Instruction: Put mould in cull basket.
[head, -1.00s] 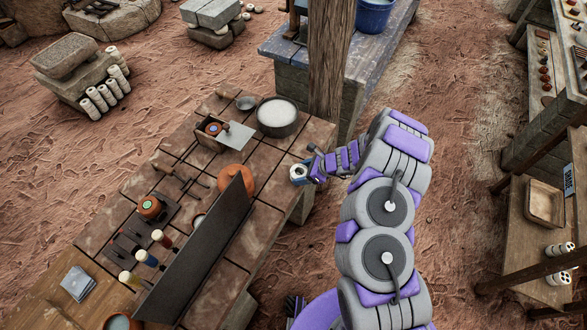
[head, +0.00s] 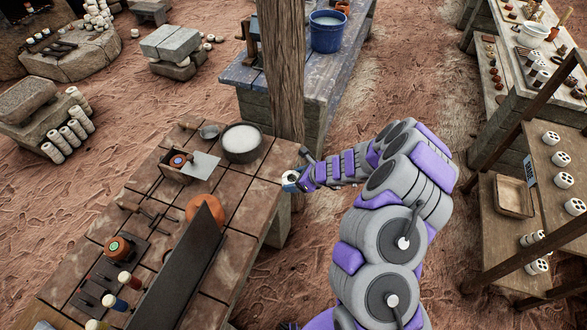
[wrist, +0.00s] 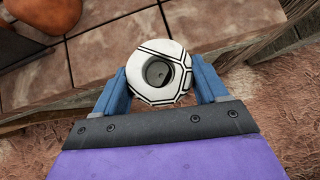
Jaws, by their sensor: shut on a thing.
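The mould (wrist: 137,72) is a round white piece with black lines and a dark hole in its middle. My gripper (wrist: 160,84) is shut on it, one blue finger on each side. In the head view my gripper (head: 291,181) holds it at the right edge of the tiled worktable, seemingly just above or beside the edge. A shallow tan rectangular container (head: 513,196) sits on the lower shelf at the right; I cannot tell whether it is the cull basket. No other basket is plain to see.
The tiled worktable (head: 225,235) carries a dark upright board (head: 185,270), an orange pot (head: 205,208) and a bowl of white stuff (head: 241,142). A wooden post (head: 281,70) stands behind my gripper. White holed cylinders (head: 550,138) stand on the right shelves. Open dirt lies between.

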